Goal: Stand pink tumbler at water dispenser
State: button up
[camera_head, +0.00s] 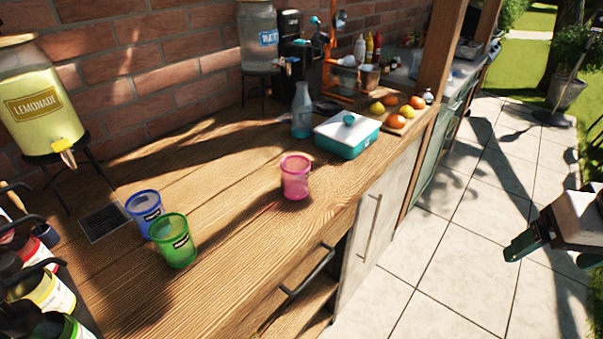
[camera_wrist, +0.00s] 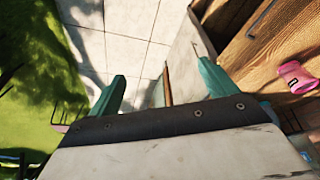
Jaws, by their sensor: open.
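The pink tumbler (camera_head: 296,177) stands upright on the wooden counter, near its front edge and left of a teal box. It also shows at the right of the wrist view (camera_wrist: 295,77). The water dispenser (camera_head: 258,35), a clear jar with a blue label, stands on a dark stand at the back against the brick wall; its tap is hard to make out. My gripper (camera_head: 545,250) is at the right, over the paved floor and well apart from the tumbler. In the wrist view my gripper (camera_wrist: 160,85) has its teal fingers spread with nothing between them.
A blue tumbler (camera_head: 144,208) and a green tumbler (camera_head: 174,241) stand near the lemonade dispenser (camera_head: 32,98). A blue bottle (camera_head: 302,110) and the white-lidded teal box (camera_head: 347,134) stand between the pink tumbler and the back. Fruit lies on a board (camera_head: 399,129).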

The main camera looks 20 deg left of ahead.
jog(key=w+a+f+n+t+y, duration=0.3)
jog(key=w+a+f+t, duration=0.1)
jog(key=w+a, duration=0.9)
jog(key=n+t+y, duration=0.3)
jog(key=n+y, duration=0.2)
jog(key=y, duration=0.2)
send_near(290, 163)
jog(key=x, duration=0.7)
jog(key=shift+f, duration=0.15)
jog(key=c, duration=1.1)
jog(key=shift+c, duration=0.2)
